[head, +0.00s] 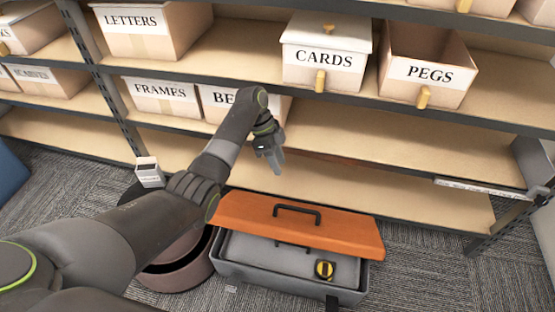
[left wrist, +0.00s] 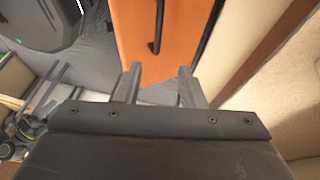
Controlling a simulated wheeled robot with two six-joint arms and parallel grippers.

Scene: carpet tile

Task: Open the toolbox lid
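The toolbox (head: 235,270) stands on the carpet in front of the shelf, with a grey body. Its orange lid (head: 345,232) is raised at the front edge, with a black handle (head: 297,210) on top. The gap shows a grey inside with a dark handle and a yellow-and-black round item (head: 324,269). My left gripper (head: 277,168) hangs above and behind the lid, near the shelf, apart from it. In the left wrist view its fingers (left wrist: 158,88) are spread and empty, with the orange lid (left wrist: 140,35) beyond them. My right gripper is not in view.
A shelf unit (head: 340,185) with labelled boxes rises behind the toolbox. The CARDS box (head: 325,68) and PEGS box (head: 425,75) are on the shelf above. A round brown container (head: 180,277) stands left of the toolbox, with a small grey-white box (head: 148,172) near it. Carpet at right is clear.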

